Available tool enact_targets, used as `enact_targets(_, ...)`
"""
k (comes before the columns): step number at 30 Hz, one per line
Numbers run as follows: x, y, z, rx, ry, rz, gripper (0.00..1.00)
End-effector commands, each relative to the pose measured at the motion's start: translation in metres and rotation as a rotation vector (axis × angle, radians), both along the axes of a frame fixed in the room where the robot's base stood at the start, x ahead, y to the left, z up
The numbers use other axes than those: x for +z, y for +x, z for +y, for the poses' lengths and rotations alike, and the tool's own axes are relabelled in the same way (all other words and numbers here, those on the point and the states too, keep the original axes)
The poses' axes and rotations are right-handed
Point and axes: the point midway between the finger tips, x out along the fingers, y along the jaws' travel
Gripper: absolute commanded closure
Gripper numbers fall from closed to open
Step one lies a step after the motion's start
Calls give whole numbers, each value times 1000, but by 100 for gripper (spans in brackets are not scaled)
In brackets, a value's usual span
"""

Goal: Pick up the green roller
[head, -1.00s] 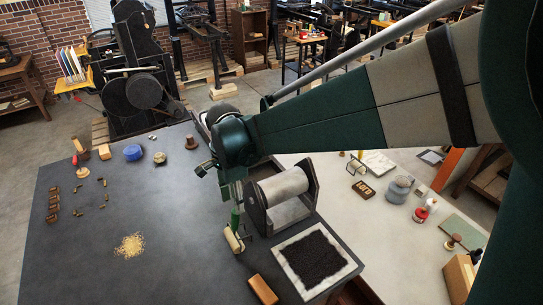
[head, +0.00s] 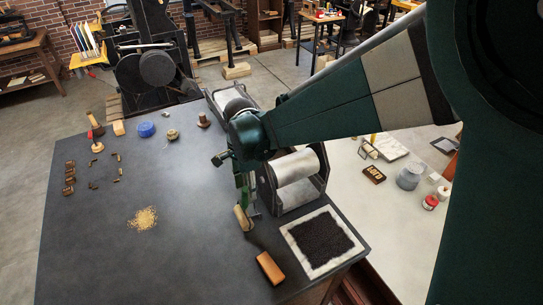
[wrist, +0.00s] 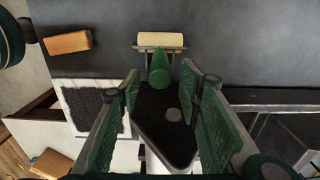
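The green roller has a cream cylinder (head: 243,218) and a green handle. In the head view it stands on the dark table, its handle rising into my gripper (head: 246,189). In the wrist view, the cream cylinder (wrist: 160,40) lies across the top and the green handle (wrist: 160,72) points toward me. My gripper (wrist: 160,84) is open, with its green-padded fingers on either side of the handle. Gaps show between the handle and both pads. My wrist partly hides the handle in the head view.
A large metal roller press (head: 294,168) stands just right of my gripper. A white-bordered black ink slab (head: 289,238) and an orange-brown block (head: 269,267) lie near the table's front edge. A heap of tan grains (head: 142,218) lies left on mostly clear table.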

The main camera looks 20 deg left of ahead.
Motion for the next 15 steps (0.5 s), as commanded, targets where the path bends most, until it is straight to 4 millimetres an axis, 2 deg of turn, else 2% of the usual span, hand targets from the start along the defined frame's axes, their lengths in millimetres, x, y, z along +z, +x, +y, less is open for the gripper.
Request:
enact_targets(6, -12, 0, 0, 0, 0, 0, 64)
enact_targets(15, -12, 0, 0, 0, 0, 0, 64)
